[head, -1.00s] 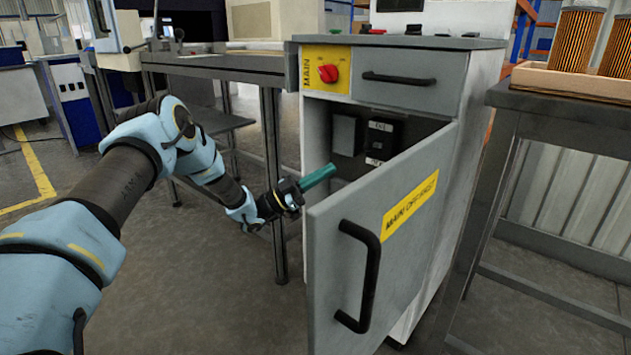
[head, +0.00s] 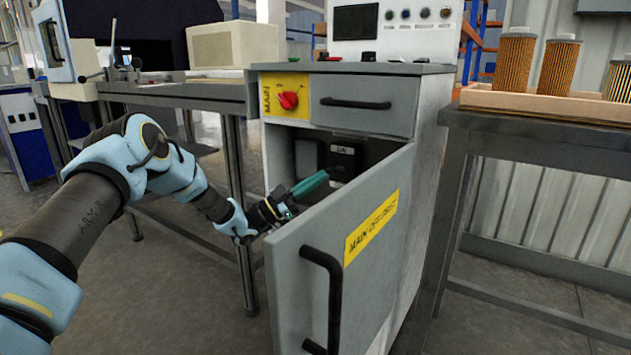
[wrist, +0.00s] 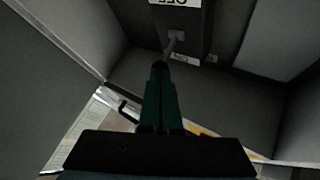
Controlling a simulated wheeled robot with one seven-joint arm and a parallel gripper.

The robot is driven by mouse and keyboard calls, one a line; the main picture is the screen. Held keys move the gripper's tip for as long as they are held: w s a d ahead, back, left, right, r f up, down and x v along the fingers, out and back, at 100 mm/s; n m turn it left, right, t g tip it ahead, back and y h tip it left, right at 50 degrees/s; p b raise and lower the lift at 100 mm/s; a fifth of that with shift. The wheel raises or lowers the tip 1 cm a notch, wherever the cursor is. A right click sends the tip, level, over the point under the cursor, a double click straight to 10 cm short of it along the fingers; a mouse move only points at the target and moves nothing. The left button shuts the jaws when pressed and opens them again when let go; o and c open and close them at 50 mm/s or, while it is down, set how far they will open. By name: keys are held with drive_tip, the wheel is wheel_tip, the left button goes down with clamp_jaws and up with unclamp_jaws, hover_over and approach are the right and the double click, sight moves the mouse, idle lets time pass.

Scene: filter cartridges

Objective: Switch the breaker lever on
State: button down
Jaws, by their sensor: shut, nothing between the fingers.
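The breaker (head: 343,162) is a dark box on the back wall inside the open grey cabinet (head: 279,160), with a small white label at its top. In the wrist view the breaker (wrist: 190,20) is at the top, with white labels at both ends. Its lever (wrist: 172,45) is a thin grey stick, reaching almost to my fingertips; I cannot tell whether they touch. My gripper (head: 316,182) has green fingers and is shut and empty. It points into the cabinet opening, behind the door's upper edge. In the wrist view my gripper (wrist: 160,68) is just below the lever.
The cabinet door (head: 350,260) stands open towards me, with a black handle (head: 330,300) and a yellow label. Above it are a red knob (head: 289,100) and a drawer (head: 365,105). A bench with a filter tray (head: 540,105) stands right; a table (head: 190,90) stands left.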

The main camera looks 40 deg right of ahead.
drive_tip(key=r+n+t+y+p, duration=0.1)
drive_tip(key=r+n+p, duration=0.1)
drive_tip(key=p, duration=0.1)
drive_tip(key=r+n+t+y+p, duration=0.1)
drive_tip(key=r+n+t+p, duration=0.1)
drive_tip(key=p, duration=0.1)
drive_tip(key=shift+d+y+p, duration=0.2)
drive_tip(key=shift+y+p, duration=0.1)
drive_tip(key=shift+y, duration=0.1)
drive_tip(key=shift+w+f, duration=0.1)
drive_tip(key=shift+f, duration=0.05)
drive_tip(key=shift+a, duration=0.1)
